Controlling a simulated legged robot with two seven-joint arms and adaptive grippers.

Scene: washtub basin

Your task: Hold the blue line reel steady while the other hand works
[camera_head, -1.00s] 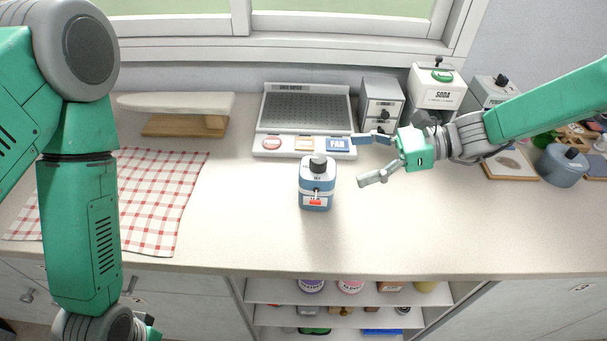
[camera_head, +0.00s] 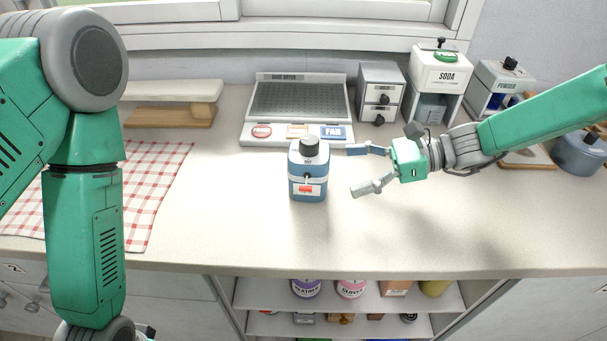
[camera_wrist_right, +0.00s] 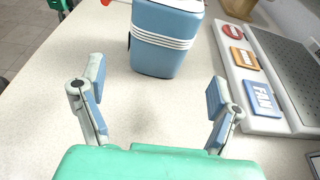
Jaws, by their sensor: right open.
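The blue line reel (camera_head: 308,184) stands upright on the counter, a squat blue body with white line wraps, a black knob on top and a red tag in front. In the right wrist view the reel (camera_wrist_right: 160,42) sits ahead of the fingers, with bare counter between. My right gripper (camera_head: 358,171) is open and empty to the right of the reel, its fingers pointing left toward it and not touching. Its two fingers also show apart in the right wrist view (camera_wrist_right: 155,98). My left arm hangs at the left; its gripper is below the picture's edge.
Behind the reel is a perforated drain tray (camera_head: 297,98) with small labels on its front ledge. Small grey drawers (camera_head: 381,93) and a SODA dispenser (camera_head: 437,76) stand behind my right gripper. A checked cloth (camera_head: 160,190) lies left. The counter in front is clear.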

